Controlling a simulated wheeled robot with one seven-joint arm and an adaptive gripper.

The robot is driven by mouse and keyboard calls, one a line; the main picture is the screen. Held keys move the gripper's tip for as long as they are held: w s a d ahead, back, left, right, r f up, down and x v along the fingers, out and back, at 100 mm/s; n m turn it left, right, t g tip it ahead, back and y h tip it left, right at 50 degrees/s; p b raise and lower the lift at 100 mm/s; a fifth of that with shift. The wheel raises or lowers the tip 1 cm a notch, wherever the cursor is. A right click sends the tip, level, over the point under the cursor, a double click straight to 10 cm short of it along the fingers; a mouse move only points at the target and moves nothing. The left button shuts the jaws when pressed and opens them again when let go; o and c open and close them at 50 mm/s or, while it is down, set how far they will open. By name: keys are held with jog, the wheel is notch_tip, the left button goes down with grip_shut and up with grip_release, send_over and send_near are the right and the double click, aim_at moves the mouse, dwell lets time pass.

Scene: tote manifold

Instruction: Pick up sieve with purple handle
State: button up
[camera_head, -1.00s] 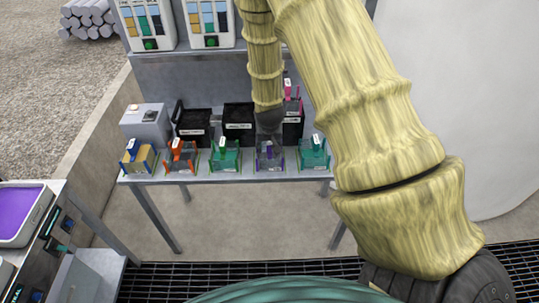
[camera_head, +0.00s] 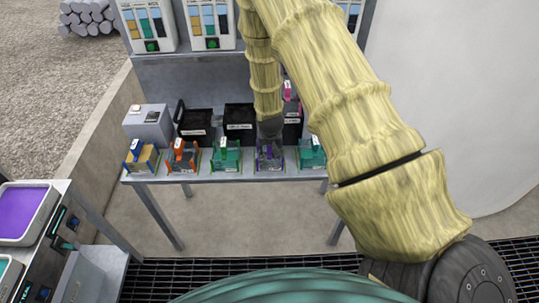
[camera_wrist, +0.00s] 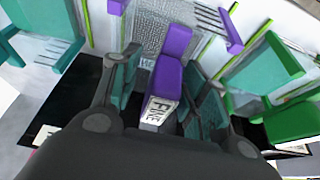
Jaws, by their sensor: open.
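The sieve with the purple handle (camera_wrist: 172,65) sits in its stand on the shelf, and its handle carries a white label reading "FINE" in the wrist view. Its grey mesh (camera_wrist: 160,30) shows beyond the handle. My gripper (camera_wrist: 160,95) is open, with one finger on each side of the purple handle. I cannot tell whether the fingers touch it. In the head view my gripper (camera_head: 269,150) is over the purple sieve (camera_head: 270,164) and hides much of it.
A green sieve (camera_head: 226,154) stands close on the left and another green one (camera_head: 312,152) close on the right. Orange (camera_head: 184,157) and yellow-blue (camera_head: 141,157) ones stand further left. Black bins (camera_head: 195,121) are behind. The shelf's front edge (camera_head: 220,178) is near.

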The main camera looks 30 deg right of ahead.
grip_shut()
jog(key=shift+r, duration=0.1)
dwell(0.4)
